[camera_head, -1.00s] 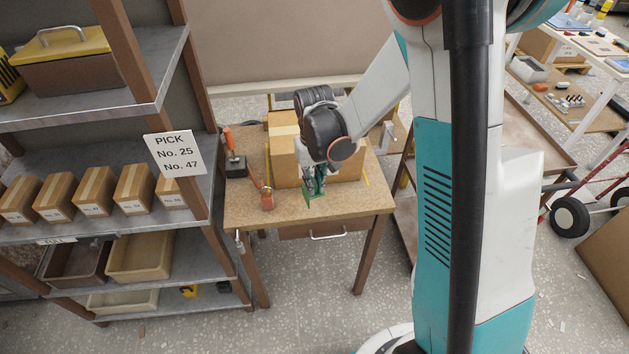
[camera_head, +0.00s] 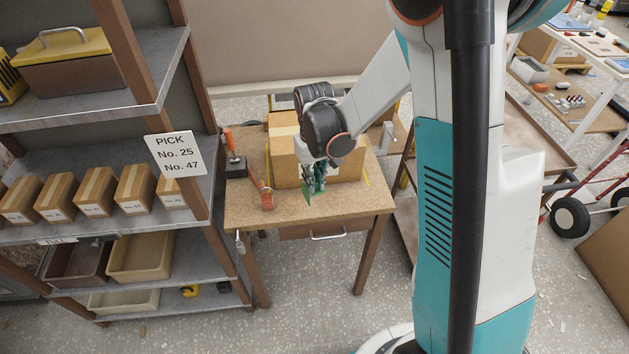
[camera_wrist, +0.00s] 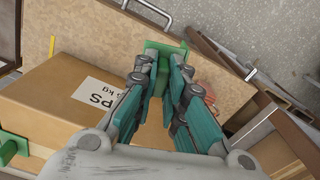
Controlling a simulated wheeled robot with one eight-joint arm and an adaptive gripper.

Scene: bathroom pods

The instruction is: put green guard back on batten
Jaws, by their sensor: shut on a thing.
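My gripper (camera_wrist: 160,72) is shut on a green guard (camera_wrist: 166,48), which shows between and beyond the fingertips in the wrist view. In the head view my gripper (camera_head: 314,178) points down at the front side of a large taped carton on the table, and the green guard (camera_head: 309,193) hangs at the fingertips. I cannot tell whether the guard touches the table. Another green piece (camera_wrist: 10,148) shows at the lower left of the wrist view, by the carton. I cannot make out the batten for certain.
The carton (camera_head: 287,165) fills much of the wooden table (camera_head: 345,203). A red-orange tool (camera_head: 266,197) lies left of my gripper, and an orange-handled clamp (camera_head: 234,160) stands at the table's left edge. A shelf rack (camera_head: 170,226) stands close on the left. The table's front strip is clear.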

